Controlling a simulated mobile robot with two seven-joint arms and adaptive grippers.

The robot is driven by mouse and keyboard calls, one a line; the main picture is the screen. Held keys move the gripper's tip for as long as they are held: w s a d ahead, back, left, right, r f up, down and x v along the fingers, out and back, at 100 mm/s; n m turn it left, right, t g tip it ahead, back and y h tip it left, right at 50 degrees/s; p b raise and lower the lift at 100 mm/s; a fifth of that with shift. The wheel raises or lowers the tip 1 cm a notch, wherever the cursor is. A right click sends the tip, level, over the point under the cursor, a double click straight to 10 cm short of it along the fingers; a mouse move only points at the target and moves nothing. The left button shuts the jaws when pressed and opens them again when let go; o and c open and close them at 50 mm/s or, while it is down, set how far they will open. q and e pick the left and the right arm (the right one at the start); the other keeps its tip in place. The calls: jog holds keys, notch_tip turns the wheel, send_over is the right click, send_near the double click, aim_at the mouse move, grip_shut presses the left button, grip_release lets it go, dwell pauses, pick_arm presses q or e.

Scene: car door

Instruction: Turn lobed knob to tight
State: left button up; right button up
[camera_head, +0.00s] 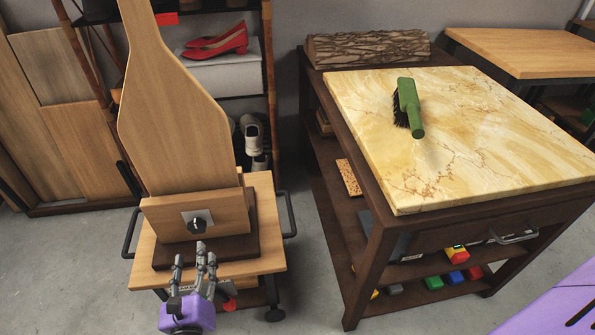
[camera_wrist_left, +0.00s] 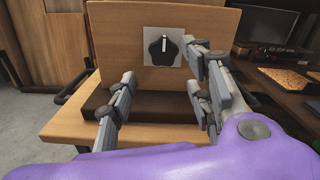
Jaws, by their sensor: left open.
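The lobed knob (camera_head: 197,225) is black with a light pointer line and sits on a pale square plate on the front of a wooden box. In the left wrist view the knob (camera_wrist_left: 163,50) shows its lobes, with the line pointing about straight up. My left gripper (camera_head: 202,255) is open and empty, in front of and below the knob. In the left wrist view its fingers (camera_wrist_left: 165,95) spread left and right, apart from the knob; the right fingers reach close to the plate's edge. My right gripper does not show.
The wooden box (camera_head: 160,216) stands on a dark base on a wooden cart (camera_head: 265,200) with side handles. A marble-topped table (camera_head: 450,130) with a green brush (camera_head: 409,107) stands to the right. Shelves with red shoes (camera_head: 217,42) are behind. Grey floor lies between.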

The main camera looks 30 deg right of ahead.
aim_at(194, 230)
pick_arm(q)
jog(key=x, duration=0.8)
jog(key=shift+w, duration=0.2)
jog(key=shift+c, duration=1.4)
jog(key=c, duration=0.7)
jog(key=shift+c, duration=0.3)
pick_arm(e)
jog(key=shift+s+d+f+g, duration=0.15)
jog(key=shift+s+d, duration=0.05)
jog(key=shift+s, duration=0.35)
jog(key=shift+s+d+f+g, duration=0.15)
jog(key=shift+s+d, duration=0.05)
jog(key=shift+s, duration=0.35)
